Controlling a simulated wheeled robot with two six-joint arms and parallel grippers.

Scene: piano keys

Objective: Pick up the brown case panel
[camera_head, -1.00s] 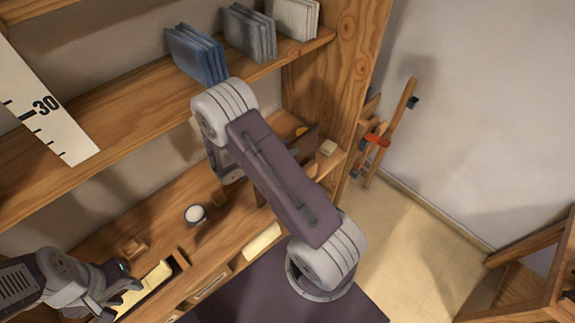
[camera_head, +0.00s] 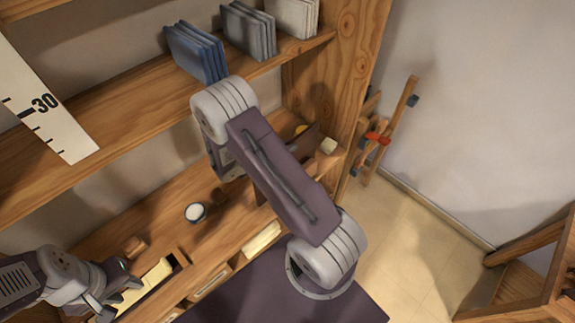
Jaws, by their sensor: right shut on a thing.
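The brown case panel (camera_head: 308,139) is a dark, flat piece that juts out from behind my right forearm, tilted above the right end of the bench. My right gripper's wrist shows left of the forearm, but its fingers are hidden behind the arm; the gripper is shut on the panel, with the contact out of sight. My left gripper (camera_head: 120,292) is at the bottom left, its fingers apart, by a tray with cream key pieces (camera_head: 158,272). Nothing shows held in it.
On the bench are a round white-topped pot (camera_head: 196,212), a small brown block (camera_head: 136,246), a cream block (camera_head: 328,146) and a cream bar (camera_head: 262,240). A shelf above holds blue (camera_head: 196,52) and grey (camera_head: 248,30) slabs. A wooden rack (camera_head: 385,135) stands at the right.

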